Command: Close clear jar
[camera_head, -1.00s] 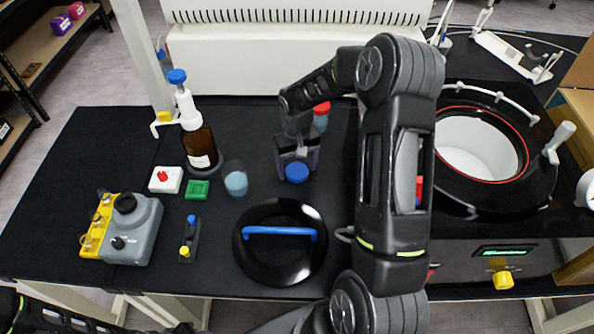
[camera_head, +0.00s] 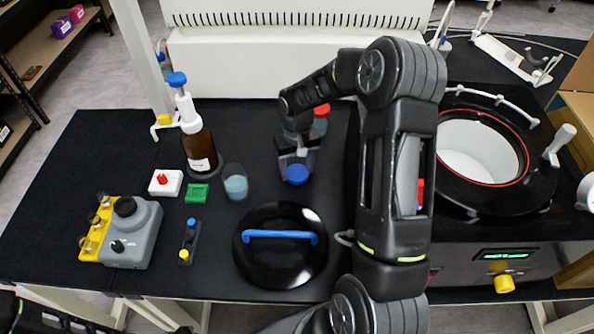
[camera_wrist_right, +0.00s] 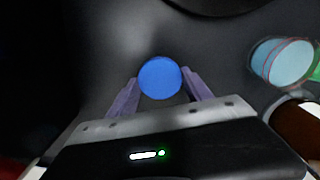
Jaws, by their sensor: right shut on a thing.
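A clear jar (camera_head: 236,186) with pale blue contents stands open on the black table, left of my right gripper; it also shows at the right of the right wrist view (camera_wrist_right: 283,60). My right gripper (camera_head: 297,165) points down at the table's middle. In the right wrist view its two purple-grey fingers (camera_wrist_right: 161,88) are shut on a round blue lid (camera_wrist_right: 160,78). The lid also shows in the head view (camera_head: 298,174). I cannot tell whether anything is under the lid. My left gripper is out of view.
A black round cover (camera_head: 275,270) with a blue handle lies in front. A brown pump bottle (camera_head: 200,150) stands behind the jar. A red-lidded container (camera_head: 321,112) is behind my right gripper. The freeze dryer (camera_head: 500,190) stands at right. The far-left table is clear.

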